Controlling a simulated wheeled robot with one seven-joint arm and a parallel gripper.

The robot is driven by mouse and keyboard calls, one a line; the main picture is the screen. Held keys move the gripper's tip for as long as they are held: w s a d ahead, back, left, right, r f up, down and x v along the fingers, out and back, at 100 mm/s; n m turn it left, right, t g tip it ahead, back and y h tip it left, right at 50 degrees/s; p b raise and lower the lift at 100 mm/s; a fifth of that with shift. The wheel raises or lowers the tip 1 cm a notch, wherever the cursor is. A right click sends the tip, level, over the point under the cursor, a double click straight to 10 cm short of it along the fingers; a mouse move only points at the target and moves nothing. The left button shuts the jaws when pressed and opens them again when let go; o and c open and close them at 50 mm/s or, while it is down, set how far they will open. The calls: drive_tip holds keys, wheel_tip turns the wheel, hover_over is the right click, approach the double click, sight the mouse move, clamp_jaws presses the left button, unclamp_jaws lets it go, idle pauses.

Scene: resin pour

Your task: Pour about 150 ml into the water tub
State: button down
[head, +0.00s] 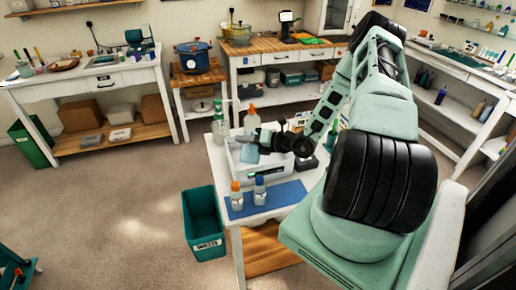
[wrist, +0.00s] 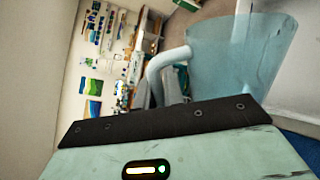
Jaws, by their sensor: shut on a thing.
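My gripper (head: 260,138) is shut on a translucent blue jug (head: 247,154), above the white water tub (head: 238,178) on the small white table. In the wrist view the jug (wrist: 240,55) and its pale curved handle (wrist: 166,68) show beyond the dark edge of my gripper (wrist: 165,118). The jug looks tilted, but the wrist view is itself turned, so I cannot tell how far. I see no stream of liquid. The levels in the jug and the tub cannot be made out.
On the blue mat (head: 285,194) stand an orange-capped bottle (head: 236,198) and a blue-capped bottle (head: 259,192). Pump and squeeze bottles (head: 252,120) stand behind the tub. A teal waste bin (head: 203,225) is left of the table. Open floor lies further left.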

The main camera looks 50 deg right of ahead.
drive_tip(key=shift+s+a+n+t, duration=0.3)
drive_tip(key=shift+a+n, duration=0.3)
drive_tip(key=shift+n, duration=0.5)
drive_tip(key=shift+a+f, duration=0.1)
idle(0.7)
drive_tip(key=shift+s+a+f+n+b, duration=0.1)
drive_tip(key=shift+s+a+n+b, duration=0.1)
drive_tip(key=shift+a+n+b, duration=0.3)
drive_tip(key=s+a+f+n+t+b, duration=0.1)
drive_tip(key=s+a+f+n+b, duration=0.1)
drive_tip(key=a+n, duration=0.2)
drive_tip(key=shift+s+a+f+n+t+h, duration=0.3)
drive_tip(key=shift+s+f+n+t+h, duration=0.1)
drive_tip(key=shift+n, duration=1.1)
